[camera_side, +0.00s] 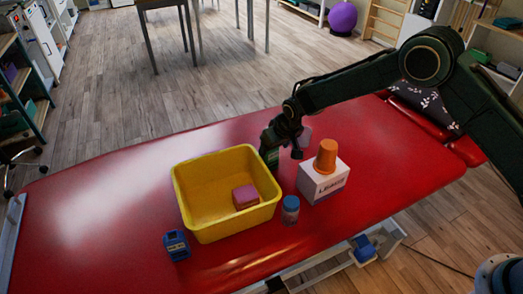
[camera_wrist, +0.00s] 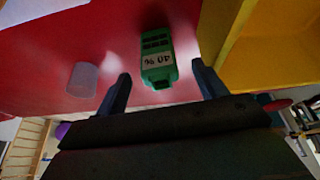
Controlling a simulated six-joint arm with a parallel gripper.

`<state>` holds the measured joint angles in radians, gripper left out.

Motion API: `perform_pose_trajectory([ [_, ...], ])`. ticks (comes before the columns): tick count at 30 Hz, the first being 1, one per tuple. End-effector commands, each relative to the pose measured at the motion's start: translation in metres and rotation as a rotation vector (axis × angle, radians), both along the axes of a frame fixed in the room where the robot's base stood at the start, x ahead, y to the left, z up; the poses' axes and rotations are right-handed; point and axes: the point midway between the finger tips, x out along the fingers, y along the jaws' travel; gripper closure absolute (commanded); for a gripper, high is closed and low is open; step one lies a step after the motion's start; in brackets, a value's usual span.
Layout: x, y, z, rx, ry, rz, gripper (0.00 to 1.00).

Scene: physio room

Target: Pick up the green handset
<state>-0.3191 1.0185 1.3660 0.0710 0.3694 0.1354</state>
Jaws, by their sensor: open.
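The green handset (camera_wrist: 157,58) lies on the red couch top in the wrist view, with dark keys and a pale label reading "40 %". My gripper (camera_wrist: 162,82) is open, one finger on each side of the handset's near end in the picture; I cannot tell whether either finger touches it. In the side view my gripper (camera_side: 283,153) points down just behind the yellow bin's right corner. A dark green shape there seems to be the handset, mostly hidden by my gripper and the bin.
The yellow bin (camera_side: 184,198) holds a pink block (camera_side: 245,197). Right of it stand a blue-lidded jar (camera_side: 290,209) and a white box (camera_side: 322,184) bearing an orange cup (camera_side: 326,156). A pale cup (camera_wrist: 83,80) is near my gripper.

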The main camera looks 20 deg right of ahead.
Motion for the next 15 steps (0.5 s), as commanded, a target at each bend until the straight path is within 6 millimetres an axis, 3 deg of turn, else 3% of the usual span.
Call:
perform_pose_trajectory([
  [15, 0.0051, 0.0001, -0.0126, 0.0, 0.0, 0.0, 0.29],
])
